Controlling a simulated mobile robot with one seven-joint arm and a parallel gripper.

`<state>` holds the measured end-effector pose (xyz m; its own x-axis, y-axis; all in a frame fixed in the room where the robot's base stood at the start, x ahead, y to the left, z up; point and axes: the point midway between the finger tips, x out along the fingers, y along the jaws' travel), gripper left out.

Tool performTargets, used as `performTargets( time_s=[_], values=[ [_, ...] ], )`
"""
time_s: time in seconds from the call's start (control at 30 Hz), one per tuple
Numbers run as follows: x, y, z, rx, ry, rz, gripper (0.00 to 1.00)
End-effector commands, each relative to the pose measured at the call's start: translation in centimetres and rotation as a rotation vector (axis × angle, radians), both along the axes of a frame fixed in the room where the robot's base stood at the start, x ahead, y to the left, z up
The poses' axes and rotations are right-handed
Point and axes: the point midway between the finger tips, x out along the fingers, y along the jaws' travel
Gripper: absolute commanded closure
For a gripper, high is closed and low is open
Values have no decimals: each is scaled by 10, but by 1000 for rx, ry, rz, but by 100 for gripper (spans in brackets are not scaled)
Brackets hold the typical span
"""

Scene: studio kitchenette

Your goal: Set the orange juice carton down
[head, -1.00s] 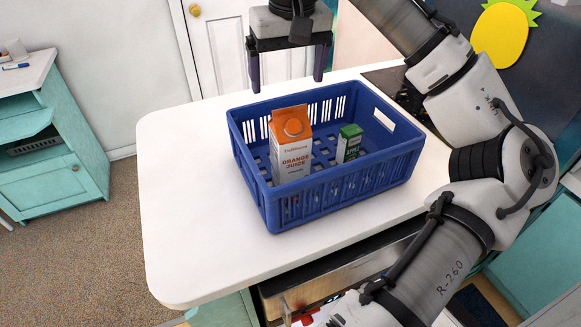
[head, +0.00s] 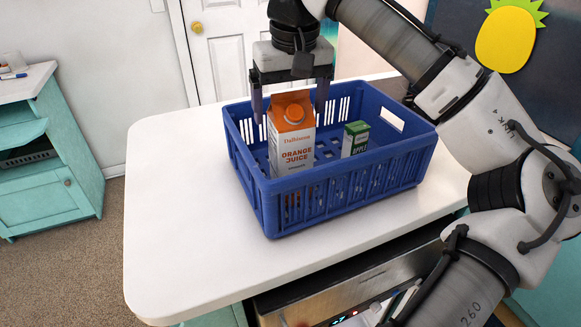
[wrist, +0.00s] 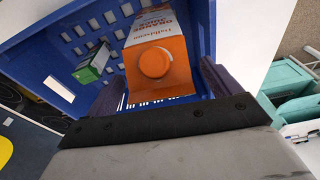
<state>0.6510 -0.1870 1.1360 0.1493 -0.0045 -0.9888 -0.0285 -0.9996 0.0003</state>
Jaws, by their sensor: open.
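The orange juice carton (head: 291,135), white with an orange top and round cap, stands upright in the blue crate (head: 345,188). In the wrist view the carton's orange top and cap (wrist: 153,62) lie between the open fingers (wrist: 160,88). Gaps show beside the carton, and I cannot tell whether either finger touches it. The carton's base is hidden by the crate wall.
A small green and white apple juice carton (head: 355,139) stands in the crate to the right. The crate sits on a white counter (head: 190,215), which is clear at left and front. A teal cabinet (head: 50,195) stands at far left.

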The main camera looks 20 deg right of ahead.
Motion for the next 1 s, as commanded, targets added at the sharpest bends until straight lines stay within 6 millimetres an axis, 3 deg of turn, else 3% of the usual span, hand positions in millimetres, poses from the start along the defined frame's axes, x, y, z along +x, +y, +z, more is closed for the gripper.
performTargets(
  time_s=[0.03,0.33,1.0],
  values=[
    [0,0,-7,-1,-1,-1,11],
    [1,0,-6,1,-1,0,14],
    [1,0,-6,1,-1,0,100]
  ],
)
